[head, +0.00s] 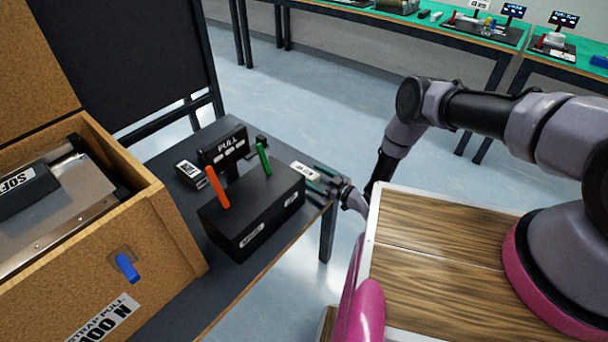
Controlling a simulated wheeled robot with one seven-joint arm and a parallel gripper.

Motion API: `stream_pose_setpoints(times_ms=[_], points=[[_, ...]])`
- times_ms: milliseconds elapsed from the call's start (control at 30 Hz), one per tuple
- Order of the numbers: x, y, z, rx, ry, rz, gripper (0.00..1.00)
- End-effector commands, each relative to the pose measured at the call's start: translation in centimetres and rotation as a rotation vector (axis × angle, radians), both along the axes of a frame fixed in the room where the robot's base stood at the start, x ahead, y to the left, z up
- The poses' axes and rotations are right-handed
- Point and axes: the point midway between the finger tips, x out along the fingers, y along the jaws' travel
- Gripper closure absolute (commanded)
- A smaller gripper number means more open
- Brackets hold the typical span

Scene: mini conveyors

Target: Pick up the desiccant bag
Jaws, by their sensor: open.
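A small pale packet with dark print (304,171), which looks like the desiccant bag, lies at the right end of the dark table, behind the black box. Its print is too small to read. My gripper (317,177) reaches in from the right at the table's right edge, fingers pointing left. It is open, with its fingertips close to the packet. I cannot tell whether they touch it or are on both sides of it.
A black box with an orange lever (218,188) and a green lever (263,159) stands left of my gripper. Behind it are a PULL sign (226,146) and a small labelled block (190,174). A large wooden crate (130,225) fills the left.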

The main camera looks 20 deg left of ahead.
Motion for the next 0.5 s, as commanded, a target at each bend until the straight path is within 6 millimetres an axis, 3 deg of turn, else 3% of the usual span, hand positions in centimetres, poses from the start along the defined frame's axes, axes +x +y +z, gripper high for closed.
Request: stream_pose_setpoints(times_ms=[133,400,467,500], points=[[0.7,1.6,-0.1,-0.001,-0.002,0.001,0.03],[0.8,1.9,-0.1,-0.001,0.000,-0.001,0.03],[0.8,1.9,-0.1,-0.001,0.000,-0.001,0.22],[0.8,1.9,-0.1,-0.001,0.000,0.000,0.37]])
